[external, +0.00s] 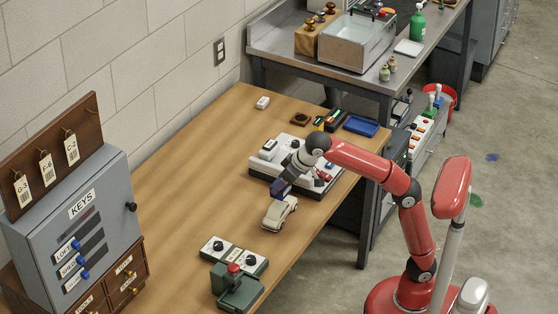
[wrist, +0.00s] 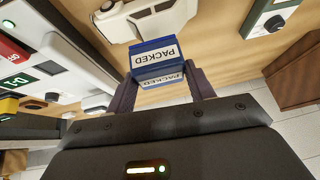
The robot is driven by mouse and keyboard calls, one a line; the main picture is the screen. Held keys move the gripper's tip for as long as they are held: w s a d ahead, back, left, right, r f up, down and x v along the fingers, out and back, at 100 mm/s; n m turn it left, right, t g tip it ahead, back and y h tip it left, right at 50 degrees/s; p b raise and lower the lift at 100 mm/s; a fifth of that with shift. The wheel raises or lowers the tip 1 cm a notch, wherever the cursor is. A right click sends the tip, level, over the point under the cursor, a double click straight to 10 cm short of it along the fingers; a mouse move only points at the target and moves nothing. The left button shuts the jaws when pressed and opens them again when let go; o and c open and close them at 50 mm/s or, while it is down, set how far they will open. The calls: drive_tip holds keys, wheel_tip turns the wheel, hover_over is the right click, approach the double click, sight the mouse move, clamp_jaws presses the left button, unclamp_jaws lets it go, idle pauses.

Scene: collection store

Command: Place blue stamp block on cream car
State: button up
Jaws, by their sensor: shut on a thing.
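My gripper (wrist: 163,88) is shut on the blue stamp block (wrist: 153,46), whose white label reads "PACKED" in the wrist view. The cream car (external: 279,213) stands on the table in front of the white device. In the wrist view the car (wrist: 145,18) shows at the top, beyond the block. The block looks apart from the car, but the exact gap is hard to tell.
A white device (external: 258,172) with a dark base stands behind the car. Green-and-white switch boxes (external: 233,255) and a green stamping press (external: 236,287) stand nearer the front. A grey key cabinet (external: 80,225) is at left. A blue tray (external: 361,125) lies at the back.

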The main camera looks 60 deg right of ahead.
sight(283, 190)
drive_tip(key=shift+f+b, duration=0.75)
drive_tip(key=shift+f, duration=0.9)
drive_tip(key=shift+f, duration=0.15)
drive_tip(key=o, duration=1.3)
drive_tip(key=shift+c, duration=0.2)
drive_tip(key=shift+r, duration=0.35)
drive_tip(key=p+v, duration=0.4)
drive_tip(key=v, duration=0.7)
drive_tip(key=shift+s+r, duration=0.2)
drive_tip(key=shift+r, duration=0.05)
